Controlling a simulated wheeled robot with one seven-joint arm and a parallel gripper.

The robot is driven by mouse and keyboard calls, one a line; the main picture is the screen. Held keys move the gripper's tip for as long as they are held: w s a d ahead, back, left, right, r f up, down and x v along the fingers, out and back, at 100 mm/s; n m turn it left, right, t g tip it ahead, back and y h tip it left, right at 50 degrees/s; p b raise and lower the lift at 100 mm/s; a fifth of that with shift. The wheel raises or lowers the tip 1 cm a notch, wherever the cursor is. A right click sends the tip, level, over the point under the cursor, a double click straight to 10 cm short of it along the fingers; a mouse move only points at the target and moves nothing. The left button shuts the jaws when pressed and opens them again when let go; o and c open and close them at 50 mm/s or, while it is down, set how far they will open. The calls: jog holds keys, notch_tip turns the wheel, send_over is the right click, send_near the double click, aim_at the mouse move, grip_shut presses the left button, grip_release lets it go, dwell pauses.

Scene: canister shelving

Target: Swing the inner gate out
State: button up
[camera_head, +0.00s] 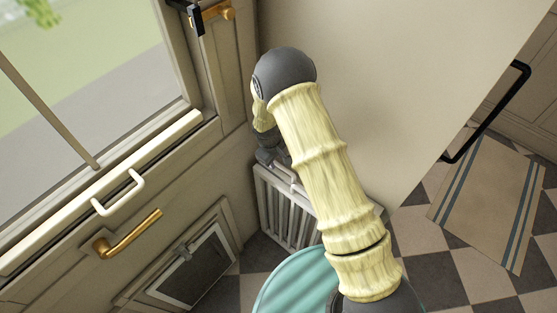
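A low pale slatted panel (285,212), which looks like the gate, stands upright in the corner beside the door. Its right part is hidden behind my arm. Its swing angle is hard to tell. My gripper (268,156) is at the panel's top left end, close to the top rail. I cannot tell whether it touches the rail. The fingers are small, dark and partly hidden by my wrist, so their opening does not show.
A panelled door (65,228) with a window, a brass lever (130,234) and a white pull handle (118,193) fills the left. A framed dark flap (195,268) is low in it. A plain wall panel (390,75) with a black handle (487,112) is right. A striped mat (490,200) lies on chequered floor.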

jog(key=shift+w+d+f, duration=0.1)
jog(key=shift+f, duration=0.45)
jog(key=shift+w+d+f, duration=0.1)
jog(key=shift+f, duration=0.4)
jog(key=shift+c, duration=0.3)
